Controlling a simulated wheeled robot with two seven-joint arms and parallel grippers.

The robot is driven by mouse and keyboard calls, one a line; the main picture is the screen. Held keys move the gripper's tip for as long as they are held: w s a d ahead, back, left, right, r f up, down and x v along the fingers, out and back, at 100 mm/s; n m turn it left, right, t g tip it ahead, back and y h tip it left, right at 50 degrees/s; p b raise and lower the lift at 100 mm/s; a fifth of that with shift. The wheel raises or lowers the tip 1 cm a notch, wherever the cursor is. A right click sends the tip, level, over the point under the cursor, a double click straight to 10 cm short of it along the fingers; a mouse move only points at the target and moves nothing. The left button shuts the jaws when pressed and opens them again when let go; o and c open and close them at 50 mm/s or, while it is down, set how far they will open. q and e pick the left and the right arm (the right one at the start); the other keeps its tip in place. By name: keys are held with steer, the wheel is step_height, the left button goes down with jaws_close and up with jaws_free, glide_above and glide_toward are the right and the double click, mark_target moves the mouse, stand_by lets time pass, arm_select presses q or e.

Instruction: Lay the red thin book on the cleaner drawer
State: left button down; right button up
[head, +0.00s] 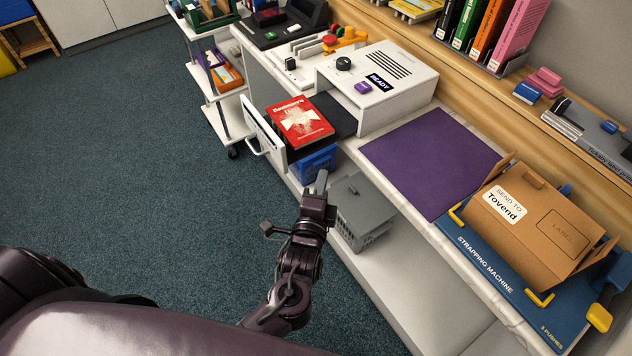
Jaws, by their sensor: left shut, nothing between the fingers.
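The red thin book (300,123) lies flat, cover up, on the black bed of the open cleaner drawer (337,115). The drawer is pulled out from the white cleaner machine (407,82), which has a black knob, a purple button and a READY display. The drawer's white front with its handle (258,138) stands at the left end. My left gripper (320,180) is shut and empty, below and apart from the drawer and the book. My right gripper is not in view.
A purple mat (432,160) lies bare on the counter. A cardboard box (545,222) sits on the blue strapping machine (500,283). A blue bin (315,163) and a grey crate (362,208) are below the counter. Open floor (130,160) lies to the left.

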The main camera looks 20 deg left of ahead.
mark_target(312, 140)
arm_select(q)
steer(key=w+a, duration=0.1)
steer(key=w, duration=0.1)
steer(key=w+a+p, duration=0.1)
steer(key=w, duration=0.2)
steer(key=w+a, duration=0.1)
steer(key=w, duration=0.2)
steer(key=shift+w+a, duration=0.15)
steer(key=shift+w, duration=0.05)
steer(key=shift+w+a+p, duration=0.25)
steer(key=shift+a+p, duration=0.05)
steer(key=shift+a, duration=0.1)
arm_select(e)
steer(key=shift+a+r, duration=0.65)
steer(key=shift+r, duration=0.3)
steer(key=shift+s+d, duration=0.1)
arm_select(q)
steer(key=shift+w+a, duration=0.7)
steer(key=shift+a, duration=0.2)
steer(key=shift+f, duration=0.1)
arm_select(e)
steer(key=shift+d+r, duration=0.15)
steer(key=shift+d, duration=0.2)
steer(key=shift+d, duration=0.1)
